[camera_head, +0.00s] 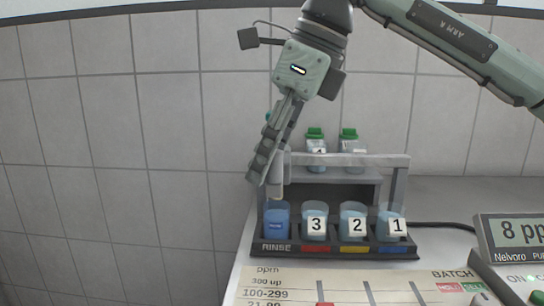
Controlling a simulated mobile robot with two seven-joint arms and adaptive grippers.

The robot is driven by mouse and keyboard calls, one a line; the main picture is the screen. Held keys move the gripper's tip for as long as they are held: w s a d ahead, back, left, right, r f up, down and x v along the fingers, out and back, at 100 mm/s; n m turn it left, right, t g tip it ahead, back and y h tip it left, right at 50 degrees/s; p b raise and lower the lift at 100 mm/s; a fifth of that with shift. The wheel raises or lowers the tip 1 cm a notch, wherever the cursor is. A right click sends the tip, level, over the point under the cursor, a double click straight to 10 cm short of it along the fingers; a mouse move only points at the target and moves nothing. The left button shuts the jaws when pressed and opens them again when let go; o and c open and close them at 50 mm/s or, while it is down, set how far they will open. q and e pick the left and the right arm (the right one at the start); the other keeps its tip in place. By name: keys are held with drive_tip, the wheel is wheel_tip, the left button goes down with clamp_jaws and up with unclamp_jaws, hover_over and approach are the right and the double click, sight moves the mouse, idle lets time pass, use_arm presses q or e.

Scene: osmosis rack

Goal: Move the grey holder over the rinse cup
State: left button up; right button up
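The grey holder (278,179) is a pale upright piece at the left end of the rack, partly hidden by my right gripper. Its lower end is just above the rinse cup (277,222), a blue cup labelled RINSE at the rack's left. My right gripper (270,160) reaches down from the upper right. Its dark fingers are close together and appear shut on the holder's upper part. The exact contact is hidden behind the near finger. My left gripper is not in view.
Cups 3 (316,222), 2 (354,222) and 1 (391,226) stand right of the rinse cup in the dark rack base (335,250). A grey crossbar (350,160) spans above. Green-capped bottles (315,143) stand behind. A meter (515,238) is at right. A tiled wall closes the back.

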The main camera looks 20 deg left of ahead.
drive_tip(key=shift+d, duration=0.15)
drive_tip(key=shift+w+r, duration=0.1)
drive_tip(key=shift+r, duration=0.1)
drive_tip(key=v, duration=1.1)
drive_tip(key=shift+d+r, duration=0.15)
drive_tip(key=shift+r, duration=0.15)
